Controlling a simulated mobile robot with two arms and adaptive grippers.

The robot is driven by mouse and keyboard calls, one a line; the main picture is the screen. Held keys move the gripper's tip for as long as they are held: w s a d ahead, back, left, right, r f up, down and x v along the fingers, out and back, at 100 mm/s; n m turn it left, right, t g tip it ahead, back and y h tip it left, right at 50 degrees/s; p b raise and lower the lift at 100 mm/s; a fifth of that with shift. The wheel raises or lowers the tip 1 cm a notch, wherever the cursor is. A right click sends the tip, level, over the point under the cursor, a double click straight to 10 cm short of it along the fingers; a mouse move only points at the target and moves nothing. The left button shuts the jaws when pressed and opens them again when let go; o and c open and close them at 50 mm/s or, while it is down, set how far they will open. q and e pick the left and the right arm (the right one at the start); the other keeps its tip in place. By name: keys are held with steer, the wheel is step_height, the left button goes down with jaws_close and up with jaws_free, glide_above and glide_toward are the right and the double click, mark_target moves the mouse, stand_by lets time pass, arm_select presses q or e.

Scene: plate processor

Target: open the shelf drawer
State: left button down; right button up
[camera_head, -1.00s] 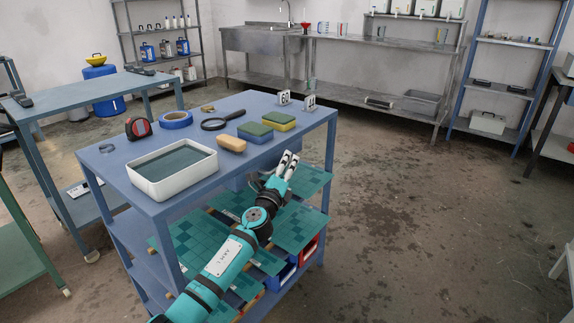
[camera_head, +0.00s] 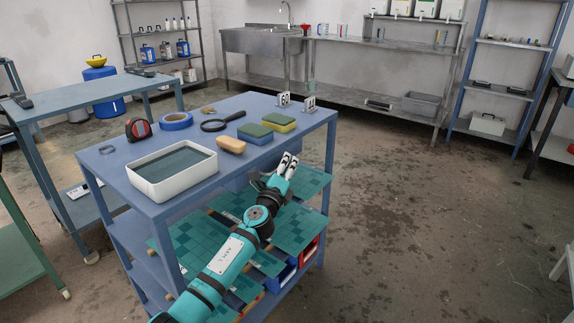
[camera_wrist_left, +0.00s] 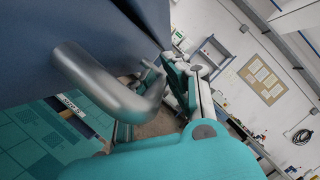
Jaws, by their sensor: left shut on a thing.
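The shelf drawer (camera_wrist_left: 60,35) has a blue front and a bent grey metal bar handle (camera_wrist_left: 100,80), both close up in the left wrist view. In the head view a bit of the drawer (camera_head: 235,184) shows under the blue shelf's top, mostly behind my arm. My left gripper (camera_head: 287,166) is at the shelf's front side, just below the top's edge. In the left wrist view my left gripper (camera_wrist_left: 163,88) is shut on the handle near its bend. How far the drawer stands out cannot be told. My right gripper is not in view.
On the blue shelf's top (camera_head: 190,128) are a white tray (camera_head: 174,191), sponges (camera_head: 278,122), a magnifying glass (camera_head: 214,125), and blue tape (camera_head: 176,121). Green mats (camera_head: 300,225) stick out on the level below, under my left arm.

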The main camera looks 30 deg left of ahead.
arm_select(q)
steer(key=shift+d, duration=0.1)
